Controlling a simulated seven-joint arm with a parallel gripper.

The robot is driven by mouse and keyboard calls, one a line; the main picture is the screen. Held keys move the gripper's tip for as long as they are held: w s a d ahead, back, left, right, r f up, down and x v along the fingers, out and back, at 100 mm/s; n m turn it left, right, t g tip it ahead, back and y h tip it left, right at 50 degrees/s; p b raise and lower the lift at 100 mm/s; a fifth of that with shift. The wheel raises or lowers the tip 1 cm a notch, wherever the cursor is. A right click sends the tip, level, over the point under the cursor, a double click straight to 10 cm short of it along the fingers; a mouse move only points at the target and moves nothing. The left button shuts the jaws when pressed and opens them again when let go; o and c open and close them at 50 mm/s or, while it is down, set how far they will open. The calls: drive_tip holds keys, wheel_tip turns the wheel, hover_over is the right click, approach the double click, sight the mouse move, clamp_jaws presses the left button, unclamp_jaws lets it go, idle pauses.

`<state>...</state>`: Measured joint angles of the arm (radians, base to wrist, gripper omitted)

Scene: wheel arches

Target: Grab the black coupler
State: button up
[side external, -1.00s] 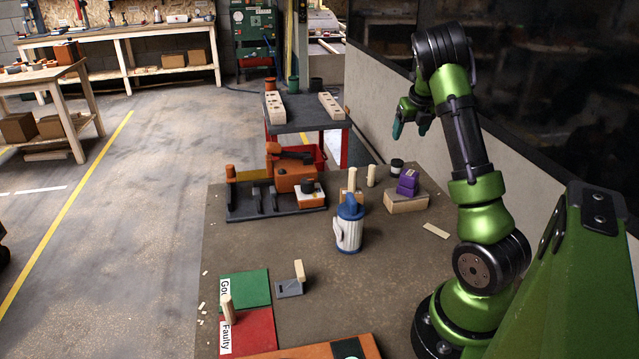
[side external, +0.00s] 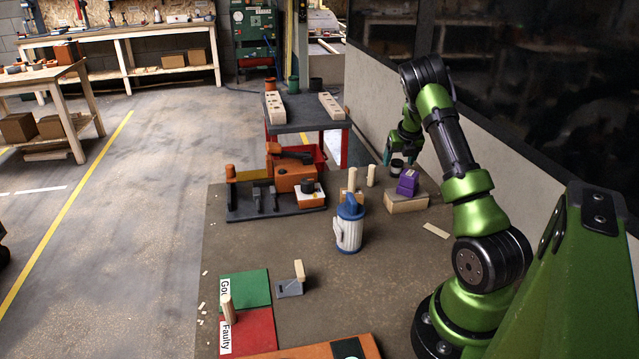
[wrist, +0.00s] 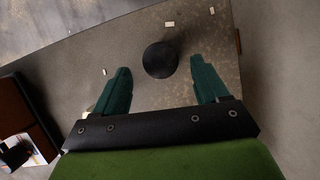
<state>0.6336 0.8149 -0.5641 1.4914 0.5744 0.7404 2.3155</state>
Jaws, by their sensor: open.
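The black coupler (wrist: 160,60) is a round dark piece on the table, seen from above in the wrist view just beyond and between the fingertips. In the side view a small black-topped cylinder with a pale band (side external: 396,168) stands at the table's back right and appears to be the same piece. My gripper (wrist: 162,75) has its two green fingers spread wide, with nothing between them but table and the coupler ahead. In the side view my gripper (side external: 392,154) is low, right above the coupler, and partly overlaps it.
A purple part (side external: 408,183) on a wooden block (side external: 405,204) stands close by on the right. Wooden pegs (side external: 371,176) and a blue and white bottle (side external: 349,228) are nearer the middle. An orange and grey fixture (side external: 275,198) is at left. A wall runs behind my arm.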

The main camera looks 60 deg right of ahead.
sight(398, 162)
drive_tip(key=x, duration=0.4)
drive_tip(key=shift+d, duration=0.2)
drive_tip(key=shift+c, duration=0.4)
drive_tip(key=c, duration=1)
